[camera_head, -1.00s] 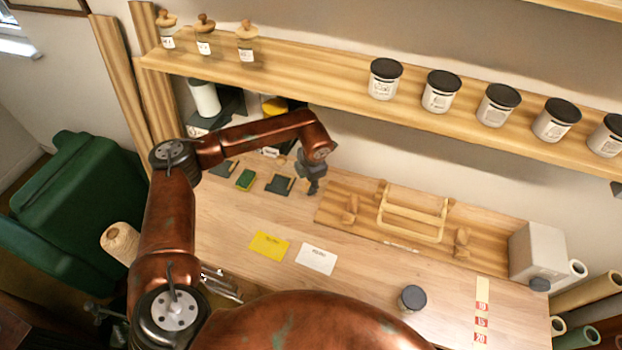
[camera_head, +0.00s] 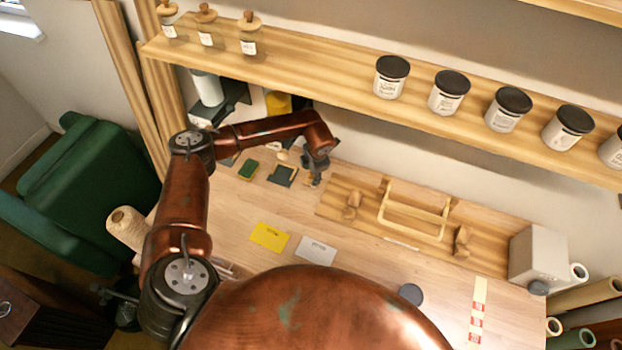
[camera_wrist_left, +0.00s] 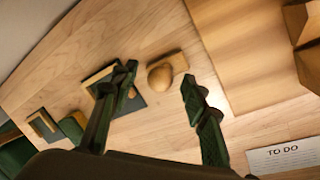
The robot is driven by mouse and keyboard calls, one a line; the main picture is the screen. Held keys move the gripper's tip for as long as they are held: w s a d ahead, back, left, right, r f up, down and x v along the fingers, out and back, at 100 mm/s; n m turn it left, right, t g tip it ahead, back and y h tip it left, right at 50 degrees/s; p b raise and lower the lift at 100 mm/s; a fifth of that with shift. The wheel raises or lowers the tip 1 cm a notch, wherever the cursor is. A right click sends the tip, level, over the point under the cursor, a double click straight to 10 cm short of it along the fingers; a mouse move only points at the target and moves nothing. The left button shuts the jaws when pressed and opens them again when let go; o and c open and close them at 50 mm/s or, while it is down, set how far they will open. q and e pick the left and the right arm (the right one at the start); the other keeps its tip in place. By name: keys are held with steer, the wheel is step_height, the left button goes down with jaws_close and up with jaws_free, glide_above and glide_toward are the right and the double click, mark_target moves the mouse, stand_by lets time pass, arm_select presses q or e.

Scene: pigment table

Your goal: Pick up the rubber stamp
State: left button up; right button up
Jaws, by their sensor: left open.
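The rubber stamp shows in the left wrist view as a round wooden knob (camera_wrist_left: 160,76) on a small wooden base. In the head view my left gripper (camera_head: 316,180) points down at the back of the table and largely hides the stamp. My right gripper is not in view.
A dark pad with a wooden edge (camera_head: 283,175) lies left of the stamp, with a green-topped block (camera_head: 248,170) beyond. A wooden board with a frame (camera_head: 340,183) is at right. Yellow (camera_head: 270,237) and white (camera_head: 317,250) cards lie in front. A shelf (camera_head: 330,88) runs above.

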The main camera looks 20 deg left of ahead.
arm_select(q)
steer(key=shift+f, duration=0.15)
steer(key=c, duration=0.6)
jaws_close()
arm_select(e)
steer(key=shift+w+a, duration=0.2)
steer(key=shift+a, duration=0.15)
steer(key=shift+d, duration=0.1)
